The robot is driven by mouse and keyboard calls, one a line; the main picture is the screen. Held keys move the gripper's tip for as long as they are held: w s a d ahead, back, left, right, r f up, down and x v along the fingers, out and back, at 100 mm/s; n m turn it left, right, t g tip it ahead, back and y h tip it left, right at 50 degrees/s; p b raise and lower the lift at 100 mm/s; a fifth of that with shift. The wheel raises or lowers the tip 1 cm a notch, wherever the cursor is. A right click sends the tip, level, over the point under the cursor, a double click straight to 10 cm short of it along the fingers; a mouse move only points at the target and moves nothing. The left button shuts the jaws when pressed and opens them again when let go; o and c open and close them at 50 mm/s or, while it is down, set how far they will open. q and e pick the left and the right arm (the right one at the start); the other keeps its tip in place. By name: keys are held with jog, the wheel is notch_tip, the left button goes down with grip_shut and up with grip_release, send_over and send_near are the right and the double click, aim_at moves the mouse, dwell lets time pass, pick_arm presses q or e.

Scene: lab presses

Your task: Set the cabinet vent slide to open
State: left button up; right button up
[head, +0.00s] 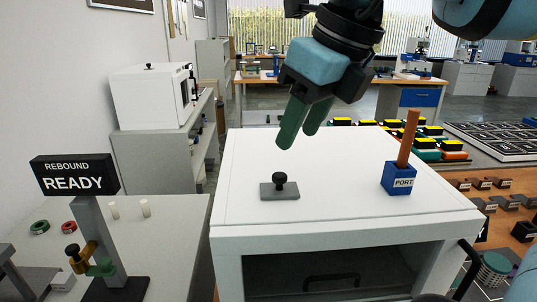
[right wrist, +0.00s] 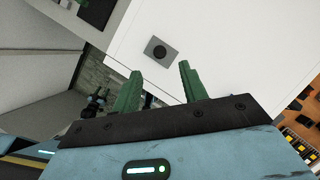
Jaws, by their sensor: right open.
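The white cabinet (head: 330,215) stands in front of me with an open front. On its top, a black knob (head: 279,181) sits on a grey plate (head: 279,192), which looks like the vent slide. In the right wrist view the knob (right wrist: 160,52) and plate (right wrist: 153,43) show ahead of the fingertips, roughly between them. My right gripper (head: 299,134) is above the cabinet top, its green fingers apart and empty, higher than the knob and not touching it. It also shows in the right wrist view (right wrist: 160,70). My left gripper is not in view.
A blue block labelled PORT (head: 400,178) with an upright brown stick (head: 408,138) stands on the cabinet top at right. A sign reading REBOUND READY (head: 73,175) stands at left. The cabinet top around the knob is clear.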

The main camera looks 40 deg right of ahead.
aim_at(281, 175)
jog(key=x, duration=0.7)
jog(key=shift+f, duration=0.35)
grip_shut()
